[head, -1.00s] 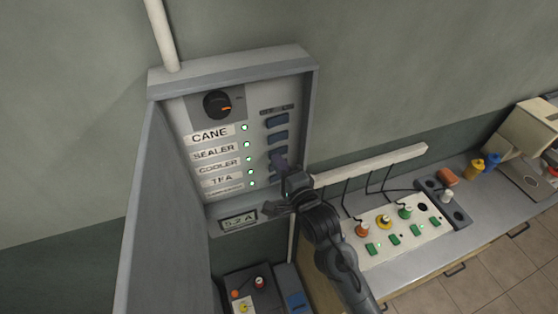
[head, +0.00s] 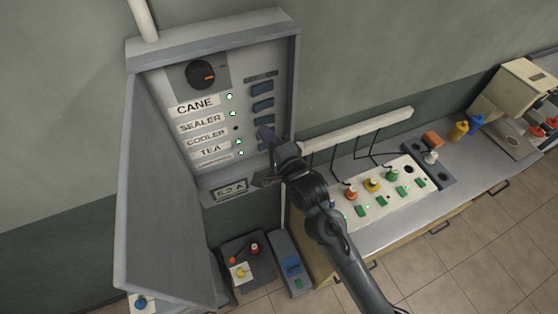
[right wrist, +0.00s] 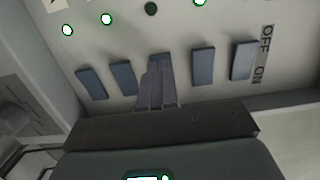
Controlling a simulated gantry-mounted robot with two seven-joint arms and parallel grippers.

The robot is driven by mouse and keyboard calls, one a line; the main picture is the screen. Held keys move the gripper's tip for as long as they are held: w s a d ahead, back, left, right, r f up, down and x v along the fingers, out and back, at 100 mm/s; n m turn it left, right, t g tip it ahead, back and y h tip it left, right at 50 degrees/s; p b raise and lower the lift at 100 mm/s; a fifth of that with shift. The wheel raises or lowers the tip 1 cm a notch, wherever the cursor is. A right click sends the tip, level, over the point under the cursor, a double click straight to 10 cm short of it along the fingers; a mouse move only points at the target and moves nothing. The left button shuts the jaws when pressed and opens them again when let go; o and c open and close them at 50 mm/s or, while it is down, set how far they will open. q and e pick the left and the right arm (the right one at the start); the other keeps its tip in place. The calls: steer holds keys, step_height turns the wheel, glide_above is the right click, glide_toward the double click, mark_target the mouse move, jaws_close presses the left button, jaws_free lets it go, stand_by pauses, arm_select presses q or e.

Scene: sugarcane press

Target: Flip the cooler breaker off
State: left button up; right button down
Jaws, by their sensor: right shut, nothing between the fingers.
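The breaker panel (head: 285,80) hangs on the wall with its door open to the left. The COOLER label (head: 205,138) is the third row. Its lamp (head: 236,128) is dark, and this dark lamp also shows in the right wrist view (right wrist: 151,8). The other lamps are green. My right gripper (head: 265,134) is shut and empty, its fingertips at the third switch. In the right wrist view the closed fingers (right wrist: 158,82) cover most of the middle blue switch (right wrist: 160,58), so its tilt is hidden. My left gripper is not in view.
Neighbouring blue switches (right wrist: 203,66) and (right wrist: 124,77) stand close on both sides of the fingers. The open door (head: 160,200) blocks the left. A counter with a control board (head: 385,190) lies at the lower right.

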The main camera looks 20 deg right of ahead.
arm_select(q)
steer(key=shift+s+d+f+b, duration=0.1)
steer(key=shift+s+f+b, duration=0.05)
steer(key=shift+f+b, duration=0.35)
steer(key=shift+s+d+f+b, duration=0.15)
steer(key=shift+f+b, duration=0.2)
steer(key=shift+b, duration=0.2)
arm_select(e)
steer(key=s+a, duration=0.1)
steer(key=s, duration=1.1)
steer(key=shift+s+a, duration=0.2)
steer(key=shift+a, duration=0.15)
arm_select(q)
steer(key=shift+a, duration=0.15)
